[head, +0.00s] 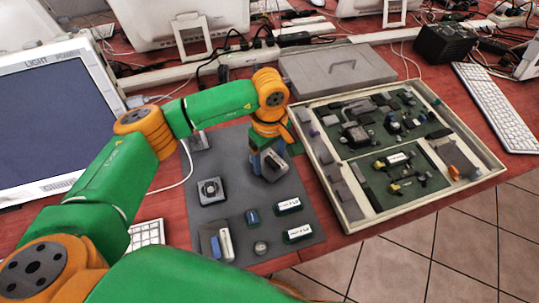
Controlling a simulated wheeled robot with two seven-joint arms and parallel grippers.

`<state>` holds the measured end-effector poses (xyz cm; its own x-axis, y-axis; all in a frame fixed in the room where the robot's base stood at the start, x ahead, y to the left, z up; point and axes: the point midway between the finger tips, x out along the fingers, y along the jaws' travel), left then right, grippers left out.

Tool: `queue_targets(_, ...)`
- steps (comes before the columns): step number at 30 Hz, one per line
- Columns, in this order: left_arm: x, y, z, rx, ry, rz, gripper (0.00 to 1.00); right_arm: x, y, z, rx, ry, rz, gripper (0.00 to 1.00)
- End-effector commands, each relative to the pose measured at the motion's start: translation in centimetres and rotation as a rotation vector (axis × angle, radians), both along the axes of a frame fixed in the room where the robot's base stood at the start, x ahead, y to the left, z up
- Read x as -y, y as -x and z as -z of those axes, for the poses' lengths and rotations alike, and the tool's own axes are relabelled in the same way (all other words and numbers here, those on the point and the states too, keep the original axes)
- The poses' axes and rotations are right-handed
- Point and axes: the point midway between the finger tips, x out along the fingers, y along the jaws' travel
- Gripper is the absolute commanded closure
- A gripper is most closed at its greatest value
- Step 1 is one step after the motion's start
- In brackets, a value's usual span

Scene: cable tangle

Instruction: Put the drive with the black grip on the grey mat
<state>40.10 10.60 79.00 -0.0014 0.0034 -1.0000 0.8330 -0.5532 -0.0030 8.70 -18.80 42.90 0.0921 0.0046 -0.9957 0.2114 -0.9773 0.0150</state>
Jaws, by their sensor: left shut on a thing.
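The grey mat (232,181) lies on the red table left of the wooden tray. My left gripper (269,160) points down over the mat's right part and is shut on a small grey drive-like piece (277,165). The jaws hide part of this piece, and I cannot make out a black grip on it. I cannot tell whether it touches the mat. My right gripper is not in view.
On the mat are a square part with a round centre (211,190), a small blue part (252,216), two labelled parts (289,206) (298,233), and a round part (260,247). The wooden tray (346,207) holds many parts. A grey case (335,68) stands behind.

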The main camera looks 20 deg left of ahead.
Motion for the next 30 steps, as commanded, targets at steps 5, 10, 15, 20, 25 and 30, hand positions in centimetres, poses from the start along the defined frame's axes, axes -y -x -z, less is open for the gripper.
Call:
queue_targets(5, 0.1, 0.0, 0.2, 0.002, 0.001, 0.0, 0.83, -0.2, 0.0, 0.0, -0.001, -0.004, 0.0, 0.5)
queue_targets(10, 0.1, 0.0, 0.6, 0.002, 0.001, 0.0, 0.83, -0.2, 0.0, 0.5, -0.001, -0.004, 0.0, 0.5)
queue_targets(15, 0.1, 0.0, 0.5, 0.002, 0.001, 0.0, 0.0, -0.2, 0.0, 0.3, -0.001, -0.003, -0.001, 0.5)
queue_targets(20, 0.1, 0.0, 0.4, 0.001, 0.001, 0.0, 0.0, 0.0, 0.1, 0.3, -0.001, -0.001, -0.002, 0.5)
queue_targets(25, 0.1, -0.1, -1.1, 0.005, 0.001, 0.0, 0.0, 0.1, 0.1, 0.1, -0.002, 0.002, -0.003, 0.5)
queue_targets(30, 0.1, -0.2, -5.7, 0.008, 0.002, 0.0, 0.0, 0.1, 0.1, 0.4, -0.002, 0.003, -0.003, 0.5)
